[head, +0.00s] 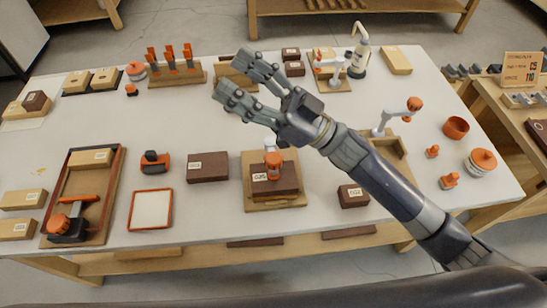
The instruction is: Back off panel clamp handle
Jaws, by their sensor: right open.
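My right gripper (233,76) is open and empty, its two fingers spread and pointing to the upper left over the bench. A clamp with an orange handle (273,160) stands on a brown block marked with a label, on a wooden board (262,201) at the bench's front middle. It is below the gripper in the picture and apart from it. Part of the clamp's grey body is close to the gripper's wrist in the picture. Similar orange-ended grey devices stand at the right (412,105) and at the back (319,62). I cannot tell which the task names. My left gripper is out of view.
A wooden tray (119,190) with an orange-handled tool is at the left. A brown block (208,167) and a white orange-rimmed pad (151,209) lie left of the clamp board. An orange cup (456,128) stands at the right. White bench surface is clear at left centre.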

